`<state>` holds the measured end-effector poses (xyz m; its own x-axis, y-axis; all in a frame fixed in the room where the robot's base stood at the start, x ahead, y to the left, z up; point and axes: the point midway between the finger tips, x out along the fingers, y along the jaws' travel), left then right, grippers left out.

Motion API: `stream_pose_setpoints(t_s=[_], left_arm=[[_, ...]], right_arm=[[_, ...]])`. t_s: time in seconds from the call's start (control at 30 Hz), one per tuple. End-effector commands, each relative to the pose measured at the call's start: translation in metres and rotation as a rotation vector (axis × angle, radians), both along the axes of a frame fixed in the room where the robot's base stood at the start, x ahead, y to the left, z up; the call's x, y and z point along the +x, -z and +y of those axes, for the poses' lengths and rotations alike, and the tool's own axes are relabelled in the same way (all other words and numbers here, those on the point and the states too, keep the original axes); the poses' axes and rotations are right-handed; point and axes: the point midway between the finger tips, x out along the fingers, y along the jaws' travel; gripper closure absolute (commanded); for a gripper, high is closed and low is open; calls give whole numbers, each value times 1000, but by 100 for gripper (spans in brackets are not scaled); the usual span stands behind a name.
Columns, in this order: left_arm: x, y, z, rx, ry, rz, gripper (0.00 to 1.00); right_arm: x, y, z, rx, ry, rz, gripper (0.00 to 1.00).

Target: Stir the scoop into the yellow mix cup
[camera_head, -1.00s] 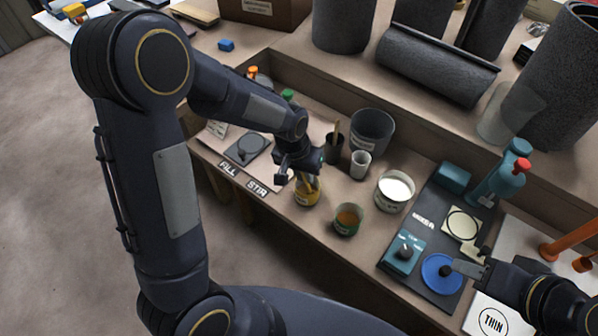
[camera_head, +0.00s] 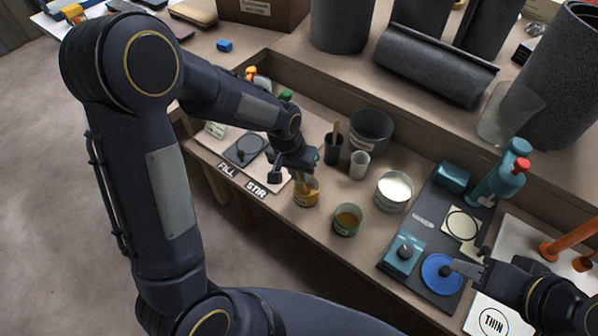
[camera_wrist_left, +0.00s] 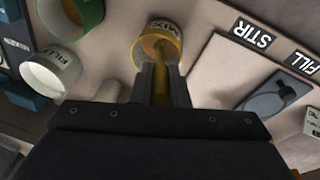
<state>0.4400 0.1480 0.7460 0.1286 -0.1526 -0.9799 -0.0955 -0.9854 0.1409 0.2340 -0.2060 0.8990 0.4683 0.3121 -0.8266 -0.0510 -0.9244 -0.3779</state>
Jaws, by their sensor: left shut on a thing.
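The yellow mix cup (camera_head: 306,196) stands on the bench at the front edge, right of the STIR label. In the left wrist view the cup (camera_wrist_left: 150,52), marked MIX, lies just beyond my fingertips. My left gripper (camera_head: 303,172) is over the cup, pointing down, shut on a thin yellowish stick (camera_wrist_left: 160,72) that reaches toward the cup's mouth. How deep its end sits is hidden. The cup's contents are hard to make out. My right gripper (camera_head: 468,269) is at the right, beside the knob of a blue disc (camera_head: 440,281); its jaw gap is unclear.
A green tin with amber contents (camera_head: 347,219) and a white-filled tub (camera_head: 394,192) stand right of the cup. Behind are a white cup (camera_head: 359,165), a black holder with a stick (camera_head: 333,151) and a grey bucket (camera_head: 372,128). A dark scale (camera_head: 245,148) lies left.

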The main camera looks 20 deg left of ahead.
Motion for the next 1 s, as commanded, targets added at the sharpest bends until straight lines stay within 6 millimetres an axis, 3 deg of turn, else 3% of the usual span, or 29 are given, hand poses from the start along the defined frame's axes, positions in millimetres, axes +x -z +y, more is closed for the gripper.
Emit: stream_pose_setpoints(t_s=[0.8,1.0], left_arm=[[-8,-65,10,0,0,-1,100],[-9,-70,11,0,0,0,100]], right_arm=[[0,-51,0,0,0,0,64],[0,-55,0,0,0,0,64]])
